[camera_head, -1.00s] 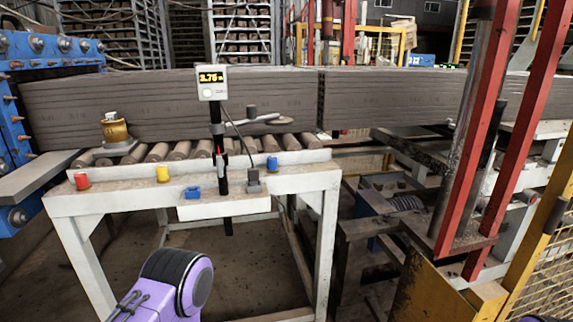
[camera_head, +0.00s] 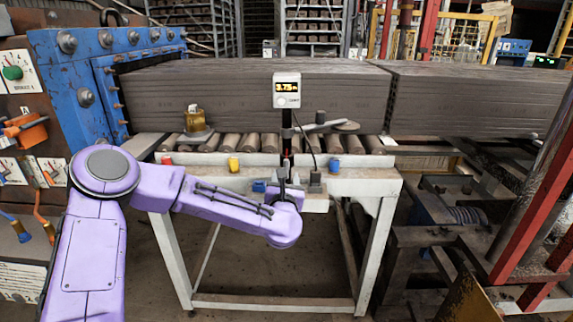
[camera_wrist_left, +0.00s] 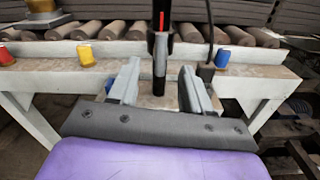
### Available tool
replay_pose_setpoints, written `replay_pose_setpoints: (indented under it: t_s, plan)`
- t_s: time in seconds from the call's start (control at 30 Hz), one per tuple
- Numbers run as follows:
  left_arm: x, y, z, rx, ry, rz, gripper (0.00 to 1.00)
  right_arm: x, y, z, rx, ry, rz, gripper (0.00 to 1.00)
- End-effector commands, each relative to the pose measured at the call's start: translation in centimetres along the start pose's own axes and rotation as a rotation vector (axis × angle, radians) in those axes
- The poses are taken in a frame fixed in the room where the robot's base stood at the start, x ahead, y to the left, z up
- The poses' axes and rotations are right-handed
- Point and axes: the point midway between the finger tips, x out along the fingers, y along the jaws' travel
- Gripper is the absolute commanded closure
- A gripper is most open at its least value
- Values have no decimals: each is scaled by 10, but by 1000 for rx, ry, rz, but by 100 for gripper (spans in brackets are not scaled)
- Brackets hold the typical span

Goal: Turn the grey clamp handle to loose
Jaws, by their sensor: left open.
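A black post (camera_head: 287,122) with a small display (camera_head: 287,91) stands at the front of the roller table. In the left wrist view a grey piece (camera_wrist_left: 160,58) with a red mark beside it sits low on the post; it looks like the clamp handle. Whether it is tight or loose cannot be told. My left gripper (camera_wrist_left: 158,88) is open and empty, one finger to each side of the post, with the grey piece ahead between them. Contact is not visible. In the head view my left forearm and wrist hide the post's lower end. My right gripper is out of view.
Red (camera_head: 167,160), yellow (camera_head: 234,164) and blue (camera_head: 333,165) buttons line the table's front edge (camera_head: 365,174). A grey block (camera_head: 315,182) with a cable sits just right of the post. Clay slabs (camera_head: 240,95) lie behind, and a blue machine (camera_head: 90,90) stands left.

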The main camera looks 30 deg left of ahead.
Motion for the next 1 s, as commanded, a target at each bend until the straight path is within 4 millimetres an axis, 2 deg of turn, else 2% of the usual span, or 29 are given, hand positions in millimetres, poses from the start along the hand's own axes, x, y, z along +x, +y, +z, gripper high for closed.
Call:
replay_pose_setpoints:
  t_s: [0.03, 0.1, 0.3, 0.4, 0.63, 0.67, 0.8, 1.0]
  plan:
    - [12, 1, 4, 4, 1, 3, 51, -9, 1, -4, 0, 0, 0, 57]
    - [28, 1, 4, 6, 1, 2, 51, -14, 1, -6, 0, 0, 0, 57]
    - [60, 0, 1, 7, 1, -1, 51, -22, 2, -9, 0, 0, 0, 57]
    - [67, 0, 0, 6, 2, -1, 51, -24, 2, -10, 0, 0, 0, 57]
    - [68, -1, -1, 6, 2, -3, 51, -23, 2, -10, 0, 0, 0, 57]
    - [68, -1, -1, 6, 2, -3, 55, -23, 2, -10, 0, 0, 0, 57]
    - [68, -1, -1, 7, 2, -3, 100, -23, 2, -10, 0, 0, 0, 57]
    - [68, -1, -1, 8, 2, -3, 100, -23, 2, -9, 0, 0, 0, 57]
